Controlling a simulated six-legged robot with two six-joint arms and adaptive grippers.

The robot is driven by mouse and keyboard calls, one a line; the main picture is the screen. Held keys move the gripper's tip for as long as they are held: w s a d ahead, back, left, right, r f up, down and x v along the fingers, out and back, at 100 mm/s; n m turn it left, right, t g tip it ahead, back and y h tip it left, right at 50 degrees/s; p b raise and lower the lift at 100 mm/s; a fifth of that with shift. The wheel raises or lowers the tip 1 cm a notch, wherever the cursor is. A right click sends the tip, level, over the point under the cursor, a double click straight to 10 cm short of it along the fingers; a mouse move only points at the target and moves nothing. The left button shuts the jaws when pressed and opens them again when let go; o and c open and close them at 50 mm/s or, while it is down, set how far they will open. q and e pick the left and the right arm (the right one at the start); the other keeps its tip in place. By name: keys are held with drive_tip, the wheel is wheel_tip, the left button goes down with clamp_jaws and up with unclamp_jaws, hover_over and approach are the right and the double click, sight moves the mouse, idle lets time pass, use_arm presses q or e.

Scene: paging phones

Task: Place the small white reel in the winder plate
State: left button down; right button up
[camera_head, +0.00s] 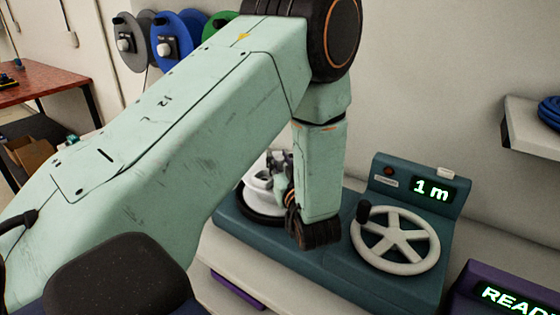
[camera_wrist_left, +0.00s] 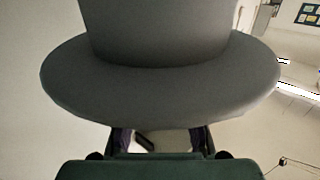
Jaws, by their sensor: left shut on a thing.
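The small white reel (camera_head: 256,190) shows in the head view, partly hidden behind my left forearm. It is over the dark round winder plate (camera_head: 246,214) at the left end of the teal winder; I cannot tell whether it rests on the plate or hangs just above it. My left gripper (camera_head: 279,178) is shut on the reel, its fingers mostly hidden by my wrist. In the left wrist view a wide flanged grey shape, apparently the shaded reel (camera_wrist_left: 160,85), fills the upper middle, in front of my left fingers (camera_wrist_left: 160,140). My right gripper is not in view.
The winder (camera_head: 300,255) has a white spoked crank wheel (camera_head: 396,240) and a display (camera_head: 431,190) reading "1 m". A purple device (camera_head: 505,290) stands at the lower right. Grey, blue (camera_head: 178,38) and green reels hang on the wall. A shelf (camera_head: 533,125) holds a blue coil.

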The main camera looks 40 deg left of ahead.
use_arm(q)
drive_tip(key=c, duration=1.5)
unclamp_jaws()
drive_tip(key=shift+f, duration=0.1)
drive_tip(key=shift+c, duration=0.2)
drive_tip(key=o, duration=0.5)
drive_tip(key=shift+s+a, duration=0.15)
drive_tip(key=shift+s, duration=0.1)
drive_tip(key=shift+c, duration=0.2)
drive_tip(key=shift+w, duration=0.25)
drive_tip(key=shift+r, duration=0.2)
drive_tip(key=shift+s, duration=0.25)
